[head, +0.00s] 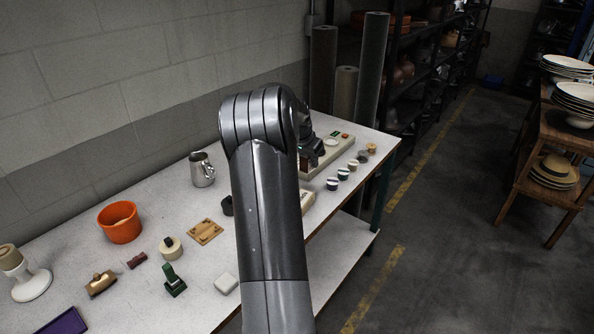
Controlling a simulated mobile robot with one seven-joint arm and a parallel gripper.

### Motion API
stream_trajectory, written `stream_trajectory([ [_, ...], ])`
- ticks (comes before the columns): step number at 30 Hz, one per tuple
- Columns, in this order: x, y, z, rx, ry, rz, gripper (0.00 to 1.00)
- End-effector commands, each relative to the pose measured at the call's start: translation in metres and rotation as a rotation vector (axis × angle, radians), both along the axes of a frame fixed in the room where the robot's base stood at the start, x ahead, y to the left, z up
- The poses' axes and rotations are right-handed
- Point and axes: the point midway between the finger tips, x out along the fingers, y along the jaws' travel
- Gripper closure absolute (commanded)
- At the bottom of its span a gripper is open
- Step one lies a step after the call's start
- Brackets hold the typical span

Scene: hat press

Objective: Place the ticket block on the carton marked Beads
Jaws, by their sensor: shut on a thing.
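My gripper (312,152) shows only in part, past the bend of my arm, over the far part of the white table. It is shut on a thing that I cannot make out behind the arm. A long pale box (345,148) with a white disc and small red and green marks lies by the gripper; I cannot tell whether they touch. A cream block-like thing (307,199) shows partly behind my arm. I cannot pick out the ticket block for certain, and I can read no Beads marking.
The white table (120,268) holds an orange bowl (119,223), a metal jug (202,169), a wooden plate (205,232), a green stamp-like thing (173,280) and a white block (226,283). Several small round pots (343,173) line the right edge. Dark rolls (371,70) stand behind.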

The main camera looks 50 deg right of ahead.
Motion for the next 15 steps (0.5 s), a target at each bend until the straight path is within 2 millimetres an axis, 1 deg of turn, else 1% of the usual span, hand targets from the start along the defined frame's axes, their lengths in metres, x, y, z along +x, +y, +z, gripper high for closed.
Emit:
stream_trajectory([
  [5,-0.047,0.003,0.019,-0.003,0.002,-0.020,0.94],
  [6,-0.060,0.005,0.024,-0.004,0.002,-0.025,0.94],
  [9,-0.091,0.010,0.032,-0.004,0.002,-0.038,0.94],
  [12,-0.116,0.017,0.038,-0.002,0.002,-0.048,0.94],
  [15,-0.132,0.022,0.041,0.000,-0.001,-0.054,0.94],
])
